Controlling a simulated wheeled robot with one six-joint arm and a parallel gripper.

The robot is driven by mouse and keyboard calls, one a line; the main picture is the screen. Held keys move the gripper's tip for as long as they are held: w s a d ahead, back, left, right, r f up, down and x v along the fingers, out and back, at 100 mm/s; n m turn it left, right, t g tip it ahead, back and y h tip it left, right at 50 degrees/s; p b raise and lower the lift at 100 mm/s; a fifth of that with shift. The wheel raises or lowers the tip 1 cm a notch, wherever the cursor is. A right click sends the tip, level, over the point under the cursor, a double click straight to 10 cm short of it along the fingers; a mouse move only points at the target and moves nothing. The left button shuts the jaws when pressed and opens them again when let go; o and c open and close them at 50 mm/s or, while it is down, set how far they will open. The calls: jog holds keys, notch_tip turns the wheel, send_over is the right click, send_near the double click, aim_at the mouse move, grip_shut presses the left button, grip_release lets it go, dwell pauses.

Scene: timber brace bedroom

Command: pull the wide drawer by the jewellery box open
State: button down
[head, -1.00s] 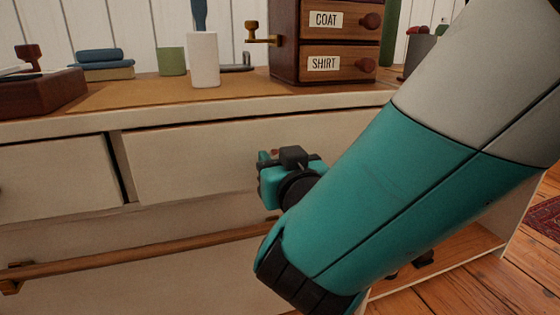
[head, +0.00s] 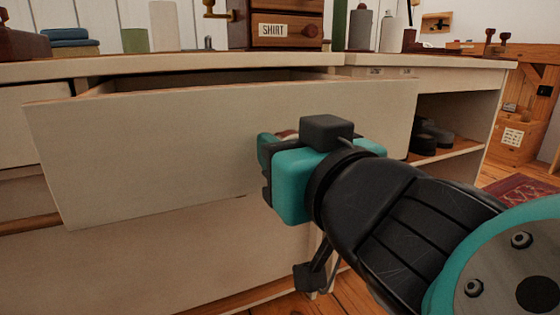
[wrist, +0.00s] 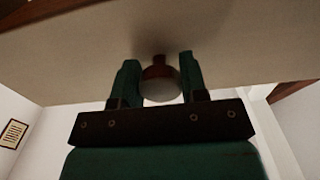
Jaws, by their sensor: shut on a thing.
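The wide cream drawer (head: 150,150) stands pulled out from the dresser, with a dark gap showing over its top edge. Its front fills the upper part of the wrist view (wrist: 80,55). My gripper (head: 276,150) is at the drawer front, right of its middle. In the wrist view, my two green fingers (wrist: 159,75) stand on either side of a round knob (wrist: 161,86) on a reddish stem and are shut on it. In the head view the knob is mostly hidden by my gripper. The drawer's inside is barely visible.
An open shelf (head: 440,150) holds dark shoes at right. Wooden floor (head: 350,295) is below.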

jog(key=shift+b+v, duration=0.55)
jog(key=shift+v, duration=0.9)
jog(key=c, duration=0.7)
grip_release()
jog(key=shift+s, duration=0.1)
jog(key=shift+b+v, duration=3.45)
jog(key=shift+v, duration=0.2)
jog(key=shift+d, duration=0.1)
